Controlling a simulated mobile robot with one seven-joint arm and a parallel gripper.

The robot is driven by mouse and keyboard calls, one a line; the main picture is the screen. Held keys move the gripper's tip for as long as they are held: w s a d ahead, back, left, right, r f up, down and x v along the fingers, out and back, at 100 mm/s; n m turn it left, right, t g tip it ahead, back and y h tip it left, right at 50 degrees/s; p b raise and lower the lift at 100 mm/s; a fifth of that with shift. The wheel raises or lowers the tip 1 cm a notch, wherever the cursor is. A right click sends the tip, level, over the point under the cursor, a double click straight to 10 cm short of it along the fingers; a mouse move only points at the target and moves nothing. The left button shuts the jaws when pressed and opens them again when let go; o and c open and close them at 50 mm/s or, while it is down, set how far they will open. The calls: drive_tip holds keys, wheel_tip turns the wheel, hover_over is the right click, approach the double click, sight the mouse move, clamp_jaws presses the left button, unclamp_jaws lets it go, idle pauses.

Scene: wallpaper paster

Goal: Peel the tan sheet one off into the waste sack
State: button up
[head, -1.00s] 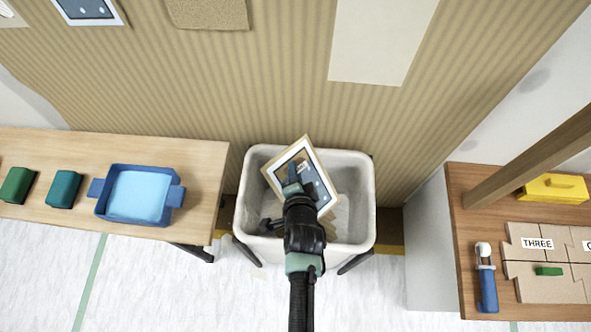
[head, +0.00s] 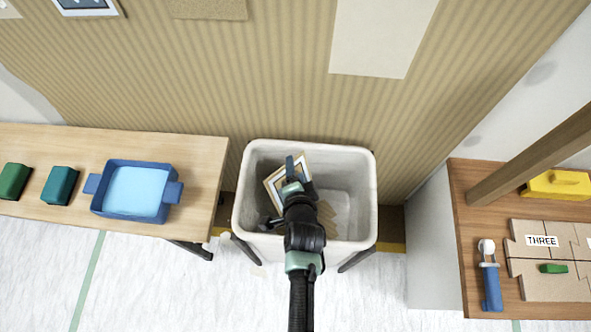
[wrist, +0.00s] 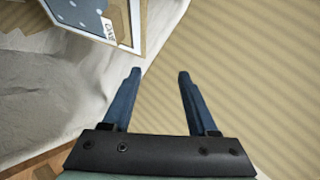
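The tan-bordered sheet one (head: 273,183) is inside the waste sack (head: 368,200), low at its left side and partly hidden by my arm. Its dark panel with pale dots and the ONE label also show in the wrist view (wrist: 122,20), at the top left. The white sack stands open below the wall, and its pale cloth fills the left of the wrist view (wrist: 45,95). My gripper (head: 293,170) is above the sack. In the wrist view my gripper (wrist: 156,76) has its blue fingers apart with nothing between them. The sheet is clear of both fingers.
Left, a wooden table (head: 210,165) holds a blue tray (head: 166,207) and green and teal blocks. Right, a table (head: 475,215) with a post holds a blue-handled tool (head: 491,285), puzzle pieces and a yellow box (head: 555,186). Other sheets hang on the striped wall.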

drive_tip(key=p+v, duration=0.2)
drive_tip(key=v, duration=1.1)
drive_tip(key=shift+p, duration=0.35)
drive_tip(key=shift+f, duration=0.1)
drive_tip(key=w+a+r+n+t+p, duration=0.1)
drive_tip(key=w+r+n+t, duration=0.3)
drive_tip(key=r, duration=0.8)
drive_tip(key=w+r+t+p, duration=0.15)
drive_tip(key=w+r, duration=0.45)
drive_tip(key=r, duration=0.7)
drive_tip(key=w+a+r+n+t+p, duration=0.15)
drive_tip(key=w+r, duration=0.35)
drive_tip(key=r, duration=0.7)
drive_tip(key=s+d+r+n+t+p, duration=0.1)
drive_tip(key=s+r+n+t, duration=0.1)
drive_tip(key=r, duration=1.1)
drive_tip(key=s+d+r+n+t+h+p, duration=0.1)
drive_tip(key=s+r+t, duration=0.3)
drive_tip(key=r, duration=0.9)
drive_tip(key=s+d+r+n+t+h+p, duration=0.1)
drive_tip(key=s+r+n+t, duration=0.2)
drive_tip(key=r, duration=1)
drive_tip(key=s, duration=0.3)
drive_tip(key=shift+s+d, duration=0.15)
drive_tip(key=shift+d, duration=0.25)
drive_tip(key=shift+s+r, duration=0.1)
drive_tip(key=shift+c, duration=0.7)
